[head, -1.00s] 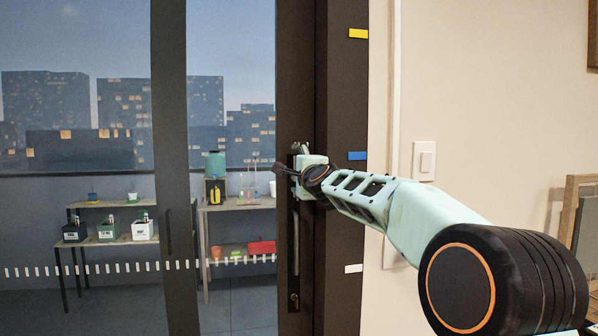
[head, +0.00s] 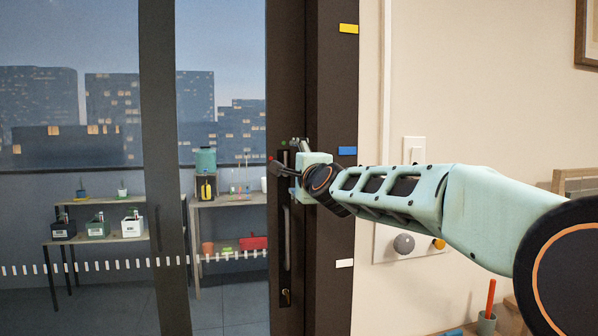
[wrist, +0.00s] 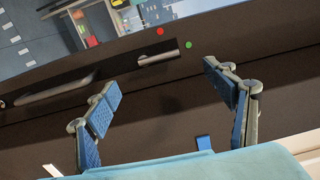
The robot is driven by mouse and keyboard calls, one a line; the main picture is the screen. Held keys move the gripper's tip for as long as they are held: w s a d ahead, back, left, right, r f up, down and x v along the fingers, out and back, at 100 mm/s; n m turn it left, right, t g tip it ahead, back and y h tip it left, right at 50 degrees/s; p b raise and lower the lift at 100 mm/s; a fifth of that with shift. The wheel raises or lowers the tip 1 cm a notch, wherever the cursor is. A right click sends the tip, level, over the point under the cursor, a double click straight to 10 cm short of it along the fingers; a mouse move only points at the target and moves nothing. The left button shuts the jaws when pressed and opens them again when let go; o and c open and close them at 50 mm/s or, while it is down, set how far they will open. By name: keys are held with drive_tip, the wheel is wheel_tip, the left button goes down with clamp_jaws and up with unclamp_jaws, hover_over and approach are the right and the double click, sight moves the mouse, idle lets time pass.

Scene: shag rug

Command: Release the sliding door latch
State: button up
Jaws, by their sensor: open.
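The sliding door (head: 158,200) has a dark frame and fills the left of the head view. Its latch is a short silver lever (wrist: 158,57) on the dark stile in the wrist view. The lever lies along the stile, its tip close to a green dot (wrist: 188,44); a red dot (wrist: 160,31) is off to its side. My gripper (wrist: 162,80) is open, its blue-padded fingers spread either side of the lever and apart from it. In the head view my gripper (head: 286,158) is at the latch and partly covers it.
A long pull handle (head: 287,240) is below the latch, with a keyhole under it. Blue tape (head: 347,151) marks the frame. On the wall at right are a light switch (head: 414,150) and a panel with knobs (head: 404,243). Shelves stand behind the glass.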

drive_tip(key=shift+v, duration=1.7)
drive_tip(key=shift+s, duration=0.1)
